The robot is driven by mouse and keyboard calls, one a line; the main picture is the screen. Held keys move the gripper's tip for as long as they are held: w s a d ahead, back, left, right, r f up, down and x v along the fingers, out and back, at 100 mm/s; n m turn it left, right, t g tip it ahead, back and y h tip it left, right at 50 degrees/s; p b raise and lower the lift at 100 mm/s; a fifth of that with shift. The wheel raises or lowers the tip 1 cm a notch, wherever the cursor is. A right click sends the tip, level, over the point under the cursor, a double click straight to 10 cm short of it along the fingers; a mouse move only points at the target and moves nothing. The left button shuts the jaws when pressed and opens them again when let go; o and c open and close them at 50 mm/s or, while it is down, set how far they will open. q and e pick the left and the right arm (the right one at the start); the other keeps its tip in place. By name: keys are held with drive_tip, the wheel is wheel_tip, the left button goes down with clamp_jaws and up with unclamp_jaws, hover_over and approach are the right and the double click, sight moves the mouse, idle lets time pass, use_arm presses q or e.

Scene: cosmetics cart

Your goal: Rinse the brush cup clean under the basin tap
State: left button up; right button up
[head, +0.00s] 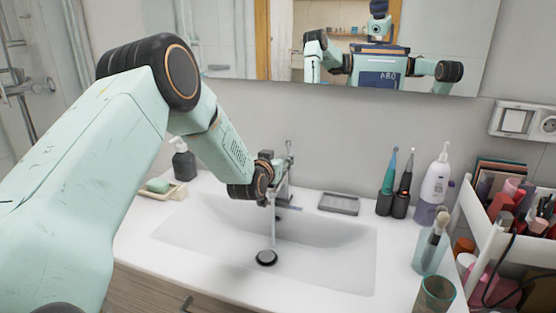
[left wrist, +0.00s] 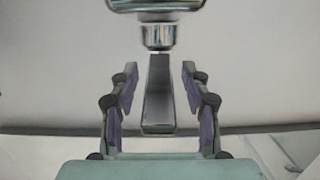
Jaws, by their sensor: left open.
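The basin tap (head: 284,190) stands at the back of the white basin (head: 330,248). A pale vertical stream, apparently water, falls from it toward the dark drain plug (head: 266,257). My left gripper (head: 265,182) is at the tap and partly hides it. In the left wrist view my left gripper (left wrist: 159,82) is open, with the tap's metal lever (left wrist: 158,95) between its fingers; contact is unclear. My right gripper is out of view.
A soap dish (head: 163,191) and a dark pump bottle (head: 184,162) stand left of the basin. A grey tray (head: 339,203), electric toothbrushes (head: 386,185) and a white bottle (head: 433,185) stand behind right. A white cart (head: 468,205) with cosmetics borders the right. The basin's right half is clear.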

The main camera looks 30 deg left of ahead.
use_arm(q)
drive_tip(key=shift+s, duration=0.15)
drive_tip(key=v, duration=1.1)
drive_tip(key=shift+s, duration=0.35)
drive_tip(key=shift+d, duration=0.15)
